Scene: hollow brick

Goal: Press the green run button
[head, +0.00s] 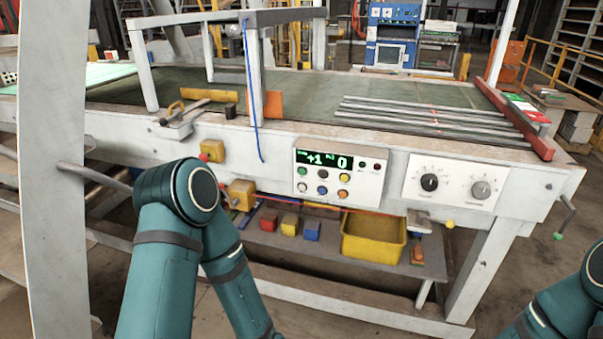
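A white control panel (356,183) is set in the front of the long machine table. Its dark display (322,160) shows green characters that look like "+1" and "0". A small green button (303,171) is at the panel's upper left, under the display. Several other round buttons sit beside and below it, among them a blue one (322,173) and an orange one (344,177). Nothing covers the green button. Both my arms show at the bottom of the head view, the left one bent, left of the panel. Both grippers are out of the picture.
A second plate with a black knob (429,182) and a grey knob (481,189) is right of the panel. Yellow boxes (212,150) jut out at left. A yellow bin (374,237) stands on the lower shelf. A grey post (55,200) rises at far left.

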